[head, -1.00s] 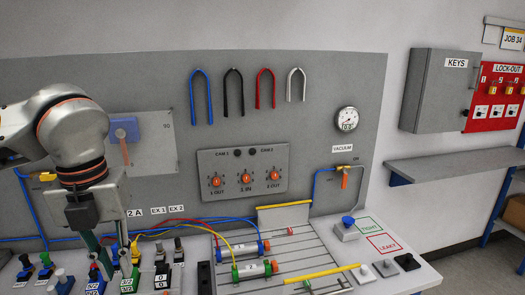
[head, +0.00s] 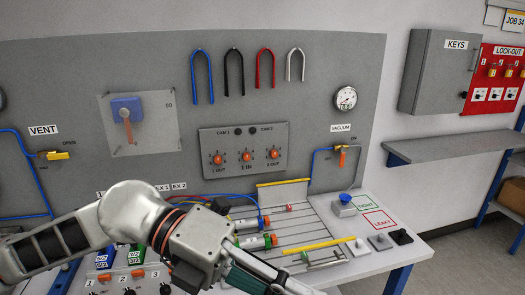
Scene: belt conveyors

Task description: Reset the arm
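My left arm comes in low from the left, in front of the bench, and its gripper (head: 262,280) points down and right at the bottom edge of the head view. Its fingertips are cut off by the frame, so I cannot tell whether it is open or shut, or if it holds anything. It hangs in front of the bench's near side, below two clear cylinders (head: 256,243) with coloured ends. My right gripper is not in view.
The panel holds a blue lever valve (head: 126,112), a vent valve (head: 55,155), a three-knob box (head: 243,150), coloured hoses (head: 203,76) and a vacuum gauge (head: 345,98). The bench (head: 355,265) has a blue button (head: 346,199). A grey shelf (head: 450,147) stands right.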

